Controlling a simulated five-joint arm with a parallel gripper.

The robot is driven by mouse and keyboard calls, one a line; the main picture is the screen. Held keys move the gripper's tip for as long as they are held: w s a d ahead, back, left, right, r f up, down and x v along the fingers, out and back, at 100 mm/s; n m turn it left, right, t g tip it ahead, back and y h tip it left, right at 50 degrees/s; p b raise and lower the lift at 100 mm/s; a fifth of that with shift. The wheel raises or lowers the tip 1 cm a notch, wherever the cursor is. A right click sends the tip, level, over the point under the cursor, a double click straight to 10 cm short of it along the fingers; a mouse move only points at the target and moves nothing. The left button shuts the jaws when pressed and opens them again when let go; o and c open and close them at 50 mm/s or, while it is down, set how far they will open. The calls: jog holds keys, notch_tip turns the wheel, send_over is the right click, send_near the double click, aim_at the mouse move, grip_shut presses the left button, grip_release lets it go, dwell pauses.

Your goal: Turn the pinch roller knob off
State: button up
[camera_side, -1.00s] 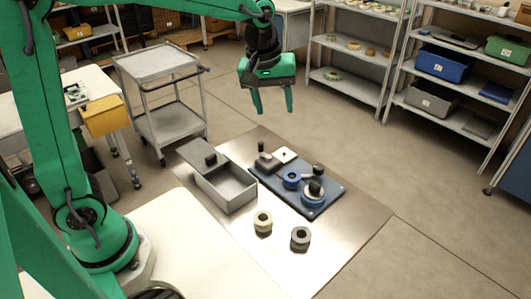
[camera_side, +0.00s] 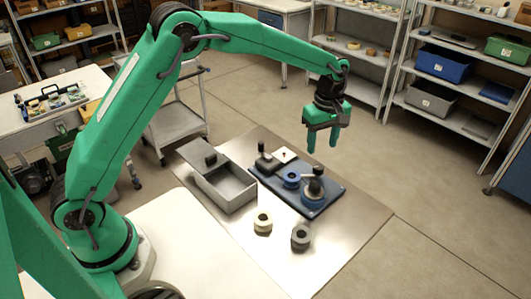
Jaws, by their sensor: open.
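A dark blue tape device (camera_side: 330,204) lies on the metal work surface. It carries a grey block with a black knob (camera_side: 262,146) at its far left, a white plate (camera_side: 285,155) with a small dark pin, a blue reel (camera_side: 291,180), and a larger blue-and-white roller (camera_side: 313,199) with black parts above it. Another black knob (camera_side: 318,171) stands near that roller. I cannot tell which knob is the pinch roller knob. My gripper (camera_side: 321,149) is open and empty, pointing down above and behind the device's right part. Its fingers appear apart from the device.
A grey open box (camera_side: 238,192) with its lid pushed aside stands left of the device. A cream tape roll (camera_side: 263,222) and a grey roll (camera_side: 300,238) stand in front. The metal surface is clear at the right. Shelves and a trolley stand behind.

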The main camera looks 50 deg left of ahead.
aim_at(319, 166)
jog(key=shift+f, duration=0.1)
jog(key=shift+f, duration=3.85)
jog(key=shift+c, duration=0.4)
jog(key=c, duration=0.9)
jog(key=shift+m, duration=0.4)
jog(key=m, duration=0.5)
jog(key=shift+r, duration=0.1)
jog(key=m, duration=0.5)
jog(key=shift+m, duration=0.3)
